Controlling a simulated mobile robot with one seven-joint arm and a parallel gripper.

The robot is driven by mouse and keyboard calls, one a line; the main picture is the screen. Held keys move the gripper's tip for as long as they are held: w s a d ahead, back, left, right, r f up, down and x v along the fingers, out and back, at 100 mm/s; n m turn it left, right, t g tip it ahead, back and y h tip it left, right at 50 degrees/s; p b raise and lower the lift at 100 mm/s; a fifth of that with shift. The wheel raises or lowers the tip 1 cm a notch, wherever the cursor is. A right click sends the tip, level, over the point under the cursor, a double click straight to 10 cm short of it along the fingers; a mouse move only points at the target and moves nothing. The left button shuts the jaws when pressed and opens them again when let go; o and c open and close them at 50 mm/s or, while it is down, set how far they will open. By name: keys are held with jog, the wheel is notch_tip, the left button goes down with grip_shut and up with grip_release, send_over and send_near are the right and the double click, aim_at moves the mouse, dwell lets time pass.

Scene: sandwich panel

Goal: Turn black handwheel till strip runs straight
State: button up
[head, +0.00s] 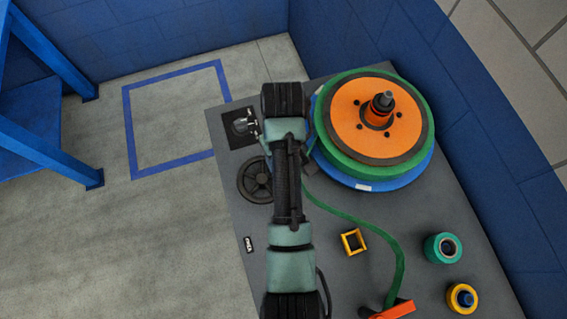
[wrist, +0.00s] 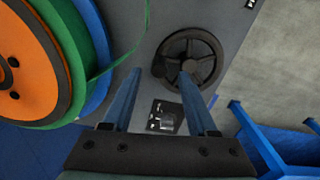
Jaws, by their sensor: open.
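The black handwheel (head: 241,181) lies on the grey panel, partly covered by my arm in the head view. In the wrist view the handwheel (wrist: 188,58) shows almost whole, with its spokes and hub. My gripper (wrist: 160,73) is open and empty. Its right finger overlaps the wheel's lower rim in the picture; I cannot tell whether they touch. The left finger is to the left of the wheel. The green strip (head: 397,265) leaves the big reel, bows to the right, and bends down to an orange piece (head: 393,310). It also shows in the wrist view (wrist: 128,58).
The orange and green reel (head: 345,108) on a blue disc stands right of my arm. A black plate with a metal fitting (head: 240,124) is above the wheel. A yellow square frame (head: 343,244), green roller (head: 430,248) and yellow roller (head: 455,298) are lower right. A blue stand is left.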

aim_at(262, 178)
notch_tip(262, 178, down, 5)
dwell(0.3)
grip_shut()
